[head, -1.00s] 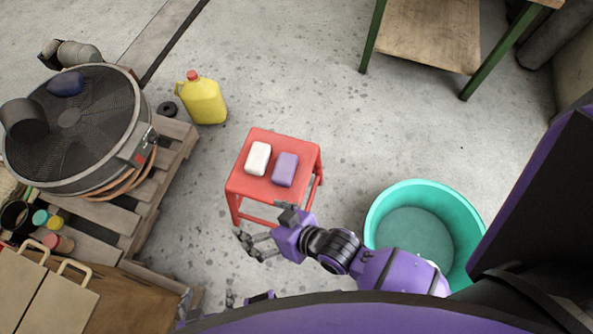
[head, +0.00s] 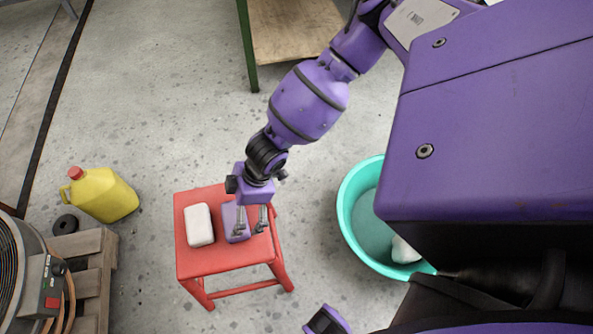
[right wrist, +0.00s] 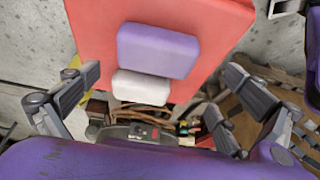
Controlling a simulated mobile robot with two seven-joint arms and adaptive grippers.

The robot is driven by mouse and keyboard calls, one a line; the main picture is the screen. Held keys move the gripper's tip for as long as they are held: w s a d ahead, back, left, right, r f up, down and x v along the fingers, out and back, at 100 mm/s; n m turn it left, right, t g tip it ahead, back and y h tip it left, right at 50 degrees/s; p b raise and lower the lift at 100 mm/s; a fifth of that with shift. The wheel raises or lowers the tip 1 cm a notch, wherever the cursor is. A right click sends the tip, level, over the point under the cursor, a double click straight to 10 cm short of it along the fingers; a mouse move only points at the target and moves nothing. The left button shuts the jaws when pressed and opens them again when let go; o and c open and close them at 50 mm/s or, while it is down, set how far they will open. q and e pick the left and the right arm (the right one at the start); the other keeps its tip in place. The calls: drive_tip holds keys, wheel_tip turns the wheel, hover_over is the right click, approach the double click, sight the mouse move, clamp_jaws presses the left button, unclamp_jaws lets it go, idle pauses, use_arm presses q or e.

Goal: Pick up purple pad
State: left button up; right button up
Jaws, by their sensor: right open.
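The purple pad (head: 229,219) lies on the red stool (head: 205,258), to the right of a white pad (head: 199,225). My right gripper (head: 250,230) is over the stool's right part, pointing down, its fingers beside and partly in front of the purple pad. In the right wrist view the purple pad (right wrist: 158,50) shows whole, with the white pad (right wrist: 140,87) close below it. There my right gripper (right wrist: 166,83) is wide open and empty, with the fingers apart on either side. I cannot tell the height left between fingertips and pad. My left gripper's fingers are not visible.
A teal basin (head: 352,213) stands right of the stool, with something white (head: 404,250) in it. A yellow jug (head: 103,196) stands at left near a wooden pallet (head: 92,262) and fan. A green-legged table (head: 247,45) is behind. Floor between stool and basin is clear.

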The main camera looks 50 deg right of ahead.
sight(234, 217)
drive_tip(key=shift+w+d+f, duration=0.15)
drive_tip(key=shift+w, duration=0.25)
drive_tip(key=b+x, duration=0.2)
drive_tip(key=x, duration=0.5)
drive_tip(key=shift+a, duration=0.2)
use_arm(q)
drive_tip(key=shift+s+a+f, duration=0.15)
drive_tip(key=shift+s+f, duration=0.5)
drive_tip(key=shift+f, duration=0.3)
use_arm(e)
drive_tip(key=c, duration=0.8)
